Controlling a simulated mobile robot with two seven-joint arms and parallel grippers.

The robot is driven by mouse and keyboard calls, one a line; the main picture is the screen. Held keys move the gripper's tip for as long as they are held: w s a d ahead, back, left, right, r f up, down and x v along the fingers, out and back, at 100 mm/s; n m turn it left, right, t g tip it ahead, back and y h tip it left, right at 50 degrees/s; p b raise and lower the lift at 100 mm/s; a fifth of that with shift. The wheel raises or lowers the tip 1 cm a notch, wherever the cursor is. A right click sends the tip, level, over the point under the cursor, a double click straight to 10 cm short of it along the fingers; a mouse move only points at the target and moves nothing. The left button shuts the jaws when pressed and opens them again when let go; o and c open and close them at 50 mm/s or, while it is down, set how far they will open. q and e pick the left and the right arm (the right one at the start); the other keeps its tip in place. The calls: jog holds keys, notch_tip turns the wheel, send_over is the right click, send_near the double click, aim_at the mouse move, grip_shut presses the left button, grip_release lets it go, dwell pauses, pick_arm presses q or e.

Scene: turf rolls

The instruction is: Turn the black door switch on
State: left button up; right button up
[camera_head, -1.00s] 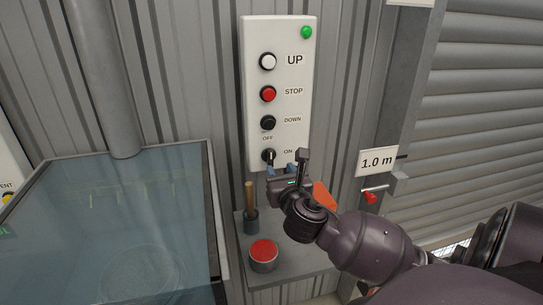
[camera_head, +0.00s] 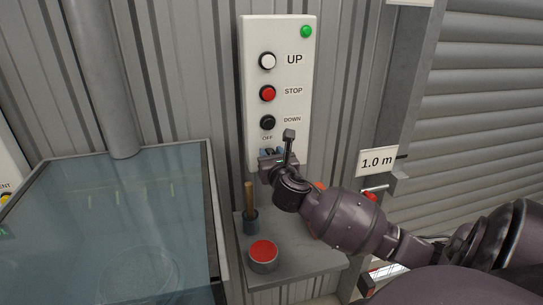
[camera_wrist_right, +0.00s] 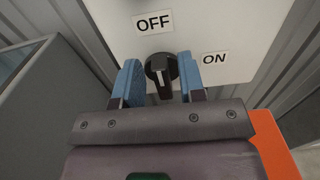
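The black door switch (camera_wrist_right: 161,73) is a round knob with a pointer line on the white control panel (camera_head: 278,40). In the right wrist view it sits below the OFF label (camera_wrist_right: 153,22) and left of the ON label (camera_wrist_right: 215,58); its line points up towards OFF. My right gripper (camera_wrist_right: 158,82) is open, with one blue fingertip on each side of the knob and gaps visible beside it. In the head view my right gripper (camera_head: 277,153) is at the panel's lower end and hides the knob. My left gripper is not in view.
White, red and black buttons (camera_head: 268,93) and a green lamp (camera_head: 306,32) are above on the panel. Below are a shelf (camera_head: 310,262), a red-topped tin (camera_head: 263,255) and a wooden handle in a cup (camera_head: 250,220). A glass-topped case (camera_head: 120,230) stands at left.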

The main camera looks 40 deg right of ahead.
grip_shut()
jog(key=shift+s+d+f+m+p, duration=0.25)
jog(key=shift+m+p, duration=0.6)
jog(key=shift+m, duration=2.1)
jog(key=shift+s+d+f+m+p, duration=0.1)
jog(key=shift+d+f+m+p, duration=0.5)
jog(key=shift+m, duration=2.4)
jog(key=shift+s+f+m+p, duration=0.2)
jog(key=shift+m+p, duration=0.85)
jog(key=shift+m, duration=1.9)
jog(key=shift+o, duration=0.9)
grip_release()
